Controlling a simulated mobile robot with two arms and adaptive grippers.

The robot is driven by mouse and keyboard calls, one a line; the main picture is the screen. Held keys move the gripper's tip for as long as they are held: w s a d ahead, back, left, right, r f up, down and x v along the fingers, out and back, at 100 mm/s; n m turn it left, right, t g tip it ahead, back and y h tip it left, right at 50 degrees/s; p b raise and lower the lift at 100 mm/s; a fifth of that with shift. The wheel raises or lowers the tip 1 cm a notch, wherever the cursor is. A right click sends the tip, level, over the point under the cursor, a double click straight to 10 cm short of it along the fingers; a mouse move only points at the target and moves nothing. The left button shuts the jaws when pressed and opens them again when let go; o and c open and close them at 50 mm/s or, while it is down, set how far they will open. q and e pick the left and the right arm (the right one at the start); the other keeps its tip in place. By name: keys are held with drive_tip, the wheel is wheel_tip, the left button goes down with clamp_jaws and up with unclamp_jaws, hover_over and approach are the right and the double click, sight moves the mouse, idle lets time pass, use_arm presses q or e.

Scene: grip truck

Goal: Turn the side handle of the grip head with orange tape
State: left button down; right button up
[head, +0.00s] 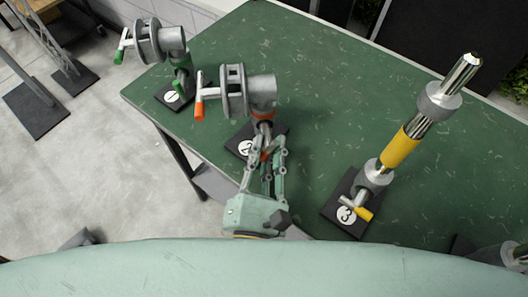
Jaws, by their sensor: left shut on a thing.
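The grip head with orange tape (235,92) stands on the black base marked 2 (241,146), with a grey slotted disc and a cylinder on top. An orange-tipped handle (199,104) sticks out at its left. An orange band rings the neck, and a small orange part (264,155) shows lower down between my fingers. My left gripper (265,157) reaches up from below and is shut around this lower orange part, which looks like a handle at the post; the fingers hide most of it. The left orange-tipped handle is apart from the gripper. My right gripper is not in view.
A green-marked grip head (150,42) stands on base 1 at the back left corner. A post with yellow tape (400,148) and a yellow-tipped handle stands on base 3 at right. The green table (330,90) is clear between them. A grey metal part (510,254) shows at lower right.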

use_arm(q)
drive_tip(key=shift+d+f, duration=0.1)
drive_tip(key=shift+f, duration=0.05)
drive_tip(key=c, duration=1.6)
unclamp_jaws()
drive_tip(key=shift+r, duration=0.2)
